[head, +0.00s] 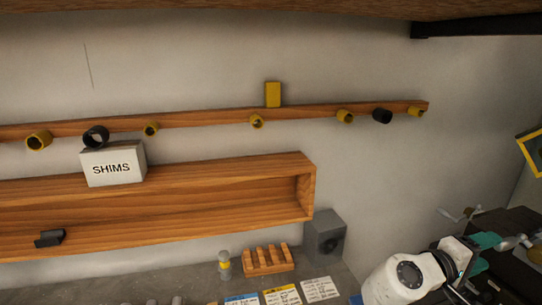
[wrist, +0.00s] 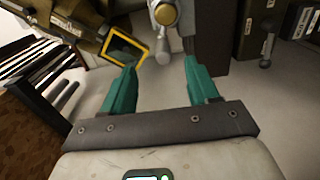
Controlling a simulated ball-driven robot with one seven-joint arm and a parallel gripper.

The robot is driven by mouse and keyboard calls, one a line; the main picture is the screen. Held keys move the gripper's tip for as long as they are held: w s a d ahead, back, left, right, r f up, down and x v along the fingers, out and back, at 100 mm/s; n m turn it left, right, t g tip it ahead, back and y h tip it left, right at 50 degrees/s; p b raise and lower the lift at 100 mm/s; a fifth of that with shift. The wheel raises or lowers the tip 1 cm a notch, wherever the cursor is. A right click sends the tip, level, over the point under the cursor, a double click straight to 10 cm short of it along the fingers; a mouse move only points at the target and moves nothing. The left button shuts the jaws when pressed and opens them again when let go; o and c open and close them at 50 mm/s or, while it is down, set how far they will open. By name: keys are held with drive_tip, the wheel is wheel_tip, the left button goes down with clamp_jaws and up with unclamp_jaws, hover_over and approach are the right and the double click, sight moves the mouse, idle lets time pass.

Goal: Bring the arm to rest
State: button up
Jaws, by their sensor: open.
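My gripper (wrist: 160,88) shows in the wrist view with two teal fingers spread apart and nothing between them. In the head view my white arm reaches in at the lower right, and part of my gripper (head: 500,240) shows at its end, beside dark equipment. The fingers point toward a metal knob or handle (wrist: 165,12) at the top of the wrist view; I cannot tell how far off it is.
A yellow-framed panel (wrist: 125,47) is close to the left finger in the wrist view. A wooden shelf (head: 308,195), a box marked SHIMS (head: 113,167), a peg rail (head: 200,119), a grey block (head: 324,236) and a slotted wooden rack (head: 268,262) are at the wall.

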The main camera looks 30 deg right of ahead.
drive_tip(key=s+a+f+t+y+b, duration=0.1)
drive_tip(key=a+f+t+y, duration=0.35)
drive_tip(key=f, duration=0.65)
drive_tip(key=s+a+f+t+y+b, duration=0.1)
drive_tip(key=s+a+f+y, duration=0.1)
drive_tip(key=a+f+y, duration=0.65)
drive_tip(key=s+a+f+n+y, duration=0.1)
drive_tip(key=s+a+f+y, duration=0.1)
drive_tip(key=a+f, duration=0.4)
drive_tip(key=s+a+f+n+y, duration=0.1)
drive_tip(key=s+a+f, duration=0.3)
drive_tip(key=a, duration=0.6)
wheel_tip(320, 180, down, 3)
drive_tip(key=shift+s+a+r+y+b, duration=0.15)
drive_tip(key=shift+s+a+y+b, duration=0.2)
drive_tip(key=shift+y, duration=0.35)
